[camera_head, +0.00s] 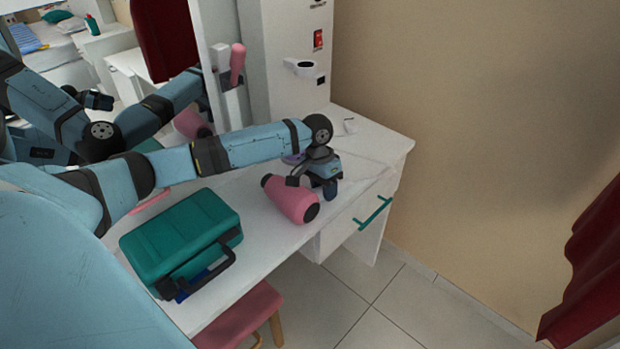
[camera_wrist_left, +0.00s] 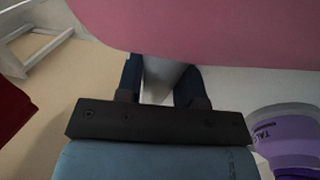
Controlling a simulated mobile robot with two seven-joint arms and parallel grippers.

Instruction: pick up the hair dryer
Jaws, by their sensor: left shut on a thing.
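The pink hair dryer (camera_head: 289,200) with dark ends is at the front edge of the white table, to the right of the green case. My left gripper (camera_head: 325,178) is at its right side, shut on it. In the left wrist view the pink body (camera_wrist_left: 220,30) fills the top, and a grey part, seemingly the handle, lies between the two dark fingers (camera_wrist_left: 160,80). I cannot tell whether the dryer touches the table. My right gripper is not in view.
A green case (camera_head: 180,235) stands on the table (camera_head: 375,150) at left. A purple container (camera_wrist_left: 285,135) is close to my left gripper. A drawer with a teal handle (camera_head: 374,213) and a pink stool (camera_head: 240,315) are below.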

